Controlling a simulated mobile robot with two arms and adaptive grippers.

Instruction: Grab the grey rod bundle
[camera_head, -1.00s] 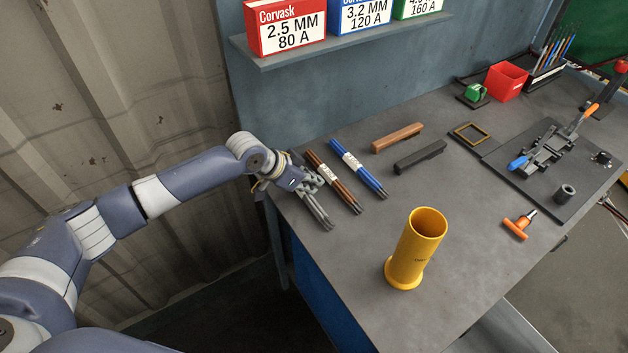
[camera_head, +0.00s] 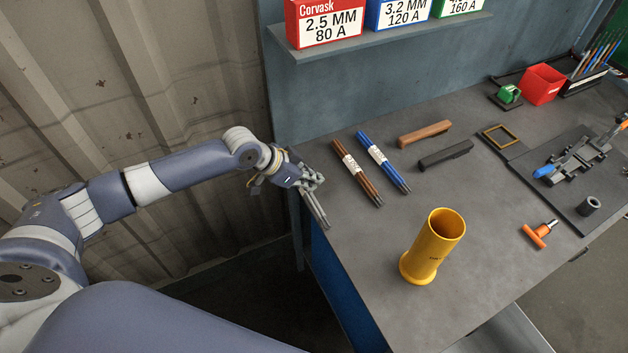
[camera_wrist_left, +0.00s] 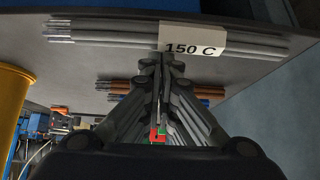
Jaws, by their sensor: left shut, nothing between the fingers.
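The grey rod bundle (camera_head: 316,208) lies at the left edge of the table in the head view, its upper part hidden by my left gripper (camera_head: 312,183). In the left wrist view the grey rod bundle (camera_wrist_left: 105,37) runs across the top, with a white label reading "150 C". My left gripper (camera_wrist_left: 161,62) is shut and empty there. Its fingertips are right at the label, by the bundle's side; I cannot tell if they touch it. My right gripper is in neither view.
A brown rod bundle (camera_head: 357,173) and a blue one (camera_head: 384,162) lie just right of the grey one. A yellow tube (camera_head: 432,247) stands upright nearer the front. A brown bar (camera_head: 424,133) and a dark bar (camera_head: 446,155) lie further right. The middle of the table is clear.

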